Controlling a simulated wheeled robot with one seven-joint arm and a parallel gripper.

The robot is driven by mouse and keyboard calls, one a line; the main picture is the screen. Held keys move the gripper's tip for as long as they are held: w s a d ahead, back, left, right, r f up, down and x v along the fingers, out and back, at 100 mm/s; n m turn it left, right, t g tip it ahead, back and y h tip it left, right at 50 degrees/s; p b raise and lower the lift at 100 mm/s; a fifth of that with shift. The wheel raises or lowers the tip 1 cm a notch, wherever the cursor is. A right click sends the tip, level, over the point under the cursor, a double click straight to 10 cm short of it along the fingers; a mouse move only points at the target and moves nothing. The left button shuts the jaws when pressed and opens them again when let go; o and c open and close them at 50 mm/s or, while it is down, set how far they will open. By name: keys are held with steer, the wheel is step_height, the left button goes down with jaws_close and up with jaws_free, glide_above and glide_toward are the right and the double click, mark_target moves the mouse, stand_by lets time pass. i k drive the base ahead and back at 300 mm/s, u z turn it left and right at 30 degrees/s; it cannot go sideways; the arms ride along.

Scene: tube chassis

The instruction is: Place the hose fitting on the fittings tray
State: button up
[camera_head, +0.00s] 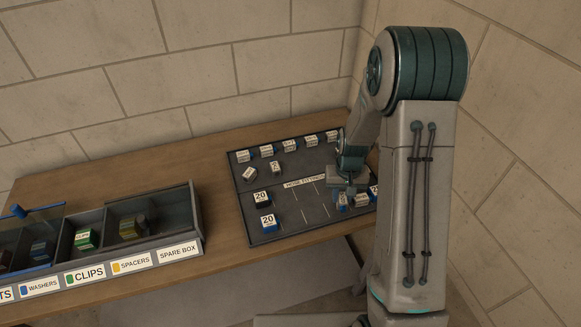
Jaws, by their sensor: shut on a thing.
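The fittings tray (292,222) is a dark, low-rimmed tray with a "HOSE FITTINGS" label, lying on the right part of the wooden bench. My gripper (350,191) is low over the tray's right side, pointing down and partly covered by my arm. It is shut on a small block-like hose fitting (343,201) with a white label, at or just above the tray floor. I cannot tell whether it touches the floor. Other labelled pieces sit close to the right of it, partly hidden by my arm.
Several small labelled blocks (266,151) line the tray's back edge. Two "20" blocks (268,223) stand at its left front. White lines mark bare slots between them and my gripper. A compartment box (192,234) with washers, clips, spacers and spare-box labels stands at left.

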mark_target(299, 165)
steer(key=k, duration=0.3)
steer(key=u, duration=1.4)
steer(key=k, duration=0.95)
steer(key=z, duration=0.85)
steer(key=i, duration=1.7)
